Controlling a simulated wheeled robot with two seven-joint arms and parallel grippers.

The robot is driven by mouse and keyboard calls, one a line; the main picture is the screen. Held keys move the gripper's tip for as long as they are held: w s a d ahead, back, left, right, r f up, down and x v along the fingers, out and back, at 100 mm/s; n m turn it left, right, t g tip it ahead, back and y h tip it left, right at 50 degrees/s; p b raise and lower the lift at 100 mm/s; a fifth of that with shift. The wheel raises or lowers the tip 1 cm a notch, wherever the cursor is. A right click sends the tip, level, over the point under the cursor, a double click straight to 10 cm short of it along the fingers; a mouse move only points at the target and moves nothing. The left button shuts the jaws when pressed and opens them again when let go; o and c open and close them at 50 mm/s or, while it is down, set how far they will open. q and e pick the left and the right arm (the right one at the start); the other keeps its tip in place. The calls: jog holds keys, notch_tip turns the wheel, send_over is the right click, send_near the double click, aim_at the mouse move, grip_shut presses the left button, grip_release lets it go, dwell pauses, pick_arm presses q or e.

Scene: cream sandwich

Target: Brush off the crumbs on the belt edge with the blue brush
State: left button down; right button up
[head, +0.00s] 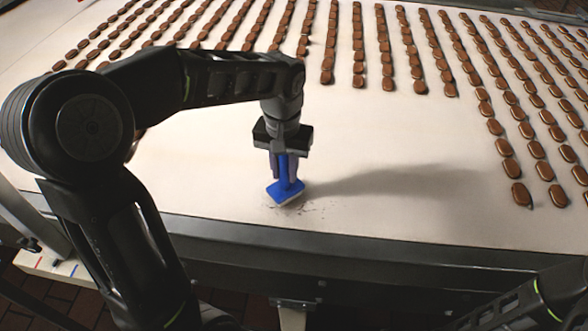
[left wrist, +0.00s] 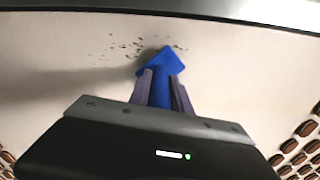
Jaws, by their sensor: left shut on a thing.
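The blue brush (head: 286,190) is held upright over the near part of the white belt, its head at or just above the surface. My left gripper (head: 284,160) is shut on its handle from above. In the left wrist view the blue brush (left wrist: 164,66) points toward the belt edge, between the two fingers of my left gripper (left wrist: 163,90). Dark crumbs (head: 299,208) lie around the brush head near the belt edge. In the left wrist view the crumbs (left wrist: 128,47) are scattered mostly left of the brush. Part of my right arm shows at the lower right; its gripper is not visible.
A dark metal rail (head: 330,247) runs along the near edge.

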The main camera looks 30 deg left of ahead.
pick_arm(q)
jog(key=shift+s+a, duration=0.1)
jog(key=shift+a, duration=0.1)
jog(key=shift+s+a+r, duration=0.1)
jog(key=shift+s+a, duration=0.1)
jog(key=shift+a, duration=0.45)
jog(key=shift+s+a, duration=0.2)
jog(key=shift+a, duration=0.45)
jog(key=shift+a, duration=0.15)
jog(key=shift+s+a, duration=0.25)
jog(key=shift+a, duration=0.4)
jog(key=shift+s+a, duration=0.25)
jog(key=shift+a, duration=0.35)
jog(key=shift+w+d+f, duration=0.15)
jog(key=shift+w+d, duration=0.1)
jog(key=shift+d, duration=0.5)
jog(key=shift+w+d+f, duration=0.1)
jog(key=shift+w+d, duration=0.1)
jog(key=shift+d, duration=0.5)
jog(key=shift+d, duration=0.1)
jog(key=shift+w+d+r, duration=0.1)
jog(key=shift+w+d, duration=0.15)
jog(key=shift+d, duration=0.45)
jog(key=shift+w+d, duration=0.25)
jog(key=shift+d, duration=0.4)
